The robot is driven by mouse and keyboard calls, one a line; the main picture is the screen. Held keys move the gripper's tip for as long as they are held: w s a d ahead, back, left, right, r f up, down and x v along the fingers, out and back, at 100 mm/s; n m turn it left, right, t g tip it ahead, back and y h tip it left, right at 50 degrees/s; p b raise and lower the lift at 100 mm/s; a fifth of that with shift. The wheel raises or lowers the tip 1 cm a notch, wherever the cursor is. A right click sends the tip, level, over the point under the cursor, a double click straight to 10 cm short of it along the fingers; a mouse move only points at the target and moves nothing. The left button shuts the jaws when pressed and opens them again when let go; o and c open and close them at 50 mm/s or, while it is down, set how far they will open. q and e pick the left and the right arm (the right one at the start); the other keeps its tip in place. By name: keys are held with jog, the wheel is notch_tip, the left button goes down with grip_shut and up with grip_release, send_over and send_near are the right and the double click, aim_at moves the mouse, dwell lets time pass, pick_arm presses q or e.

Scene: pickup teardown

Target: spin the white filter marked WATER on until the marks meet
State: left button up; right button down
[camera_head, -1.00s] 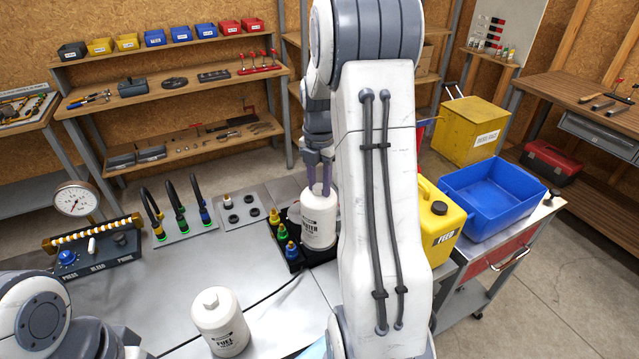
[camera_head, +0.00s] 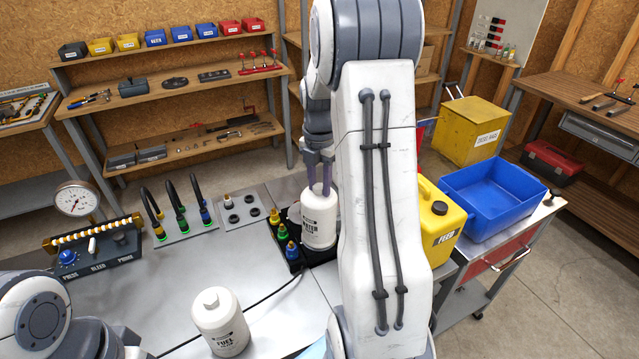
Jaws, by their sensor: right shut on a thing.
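The white filter marked WATER (camera_head: 319,219) stands upright at the black block with coloured fittings (camera_head: 293,262), partly covered by my right arm. My right gripper (camera_head: 320,188) comes down from above and is shut on the top of this filter. The filter's lower end and any alignment marks are too small or hidden to tell. A second white filter marked FUEL (camera_head: 220,325) stands apart on the bench at the front. My left arm shows at the lower left, but its gripper is out of view.
The grey bench (camera_head: 150,290) is clear at left centre, with a dark cable crossing it. A gauge panel (camera_head: 95,248), a hose plate (camera_head: 184,226), a yellow FEED jug (camera_head: 437,225) and a blue bin (camera_head: 493,205) stand around. My right arm blocks the centre.

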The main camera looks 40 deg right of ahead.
jog(key=m, duration=0.2)
jog(key=f+m, duration=0.1)
jog(key=m, duration=0.3)
jog(key=shift+s+a+f, duration=0.15)
jog(key=shift+a+f, duration=0.15)
jog(key=shift+f, duration=0.1)
jog(key=m, duration=0.5)
jog(key=shift+m, duration=0.3)
jog(key=m, duration=0.5)
jog(key=shift+m, duration=0.4)
jog(key=m, duration=0.3)
jog(key=shift+m, duration=0.4)
jog(key=m, duration=0.3)
jog(key=shift+s+m, duration=0.1)
jog(key=shift+m, duration=0.2)
jog(key=c, duration=0.6)
grip_release()
jog(key=shift+o, duration=0.2)
jog(key=shift+w+d+r+p, duration=0.1)
jog(key=shift+w+r+p, duration=0.05)
jog(key=shift+r+p, duration=0.55)
jog(key=shift+w+d+r+p, duration=0.1)
jog(key=shift+w+r+p, duration=0.05)
jog(key=shift+r+p, duration=1)
